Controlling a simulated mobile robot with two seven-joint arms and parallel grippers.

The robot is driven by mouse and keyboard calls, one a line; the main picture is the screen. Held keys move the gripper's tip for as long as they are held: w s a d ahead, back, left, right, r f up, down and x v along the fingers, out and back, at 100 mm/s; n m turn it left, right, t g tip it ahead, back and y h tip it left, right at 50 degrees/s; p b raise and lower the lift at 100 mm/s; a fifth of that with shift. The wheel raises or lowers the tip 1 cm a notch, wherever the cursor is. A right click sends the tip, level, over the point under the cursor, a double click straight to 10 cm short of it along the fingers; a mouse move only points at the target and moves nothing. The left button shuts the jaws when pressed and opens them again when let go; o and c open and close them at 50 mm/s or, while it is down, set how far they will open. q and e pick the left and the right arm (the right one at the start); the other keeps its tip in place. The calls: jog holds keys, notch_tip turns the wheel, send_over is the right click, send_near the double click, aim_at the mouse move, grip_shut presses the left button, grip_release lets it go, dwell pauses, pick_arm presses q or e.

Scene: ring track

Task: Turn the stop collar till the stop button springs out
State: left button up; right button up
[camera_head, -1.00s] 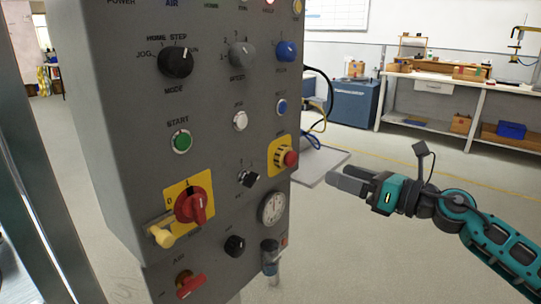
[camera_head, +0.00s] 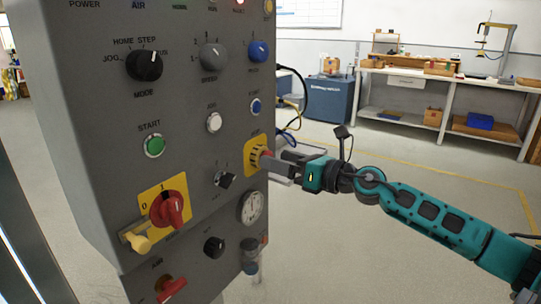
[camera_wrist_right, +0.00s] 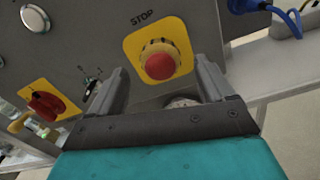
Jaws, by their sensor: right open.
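The stop button (camera_wrist_right: 160,66) is a red round cap in the wrist view. The stop collar (camera_wrist_right: 150,47), yellow and ribbed, rings it on a yellow plate (camera_wrist_right: 184,29) marked STOP. In the head view, the plate (camera_head: 250,160) is near the panel's right edge, and my fingers partly hide the button. My right gripper (camera_head: 277,166) is open, its fingers pointing at the panel. In the wrist view one finger shows on each side below the button, with visible gaps to the collar. I cannot tell whether the fingertips reach past the button's face. My left gripper is out of view.
The grey panel carries a red rotary switch (camera_head: 170,208) on a yellow plate, a green start button (camera_head: 154,145), several knobs and a gauge (camera_head: 251,207) below the stop plate. A blue cabinet (camera_head: 330,98) and workbench (camera_head: 408,72) stand behind. Floor right of the panel is clear.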

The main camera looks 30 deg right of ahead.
jog(key=shift+p+x, duration=0.4)
jog(key=shift+x, duration=1.25)
jog(key=c, duration=1)
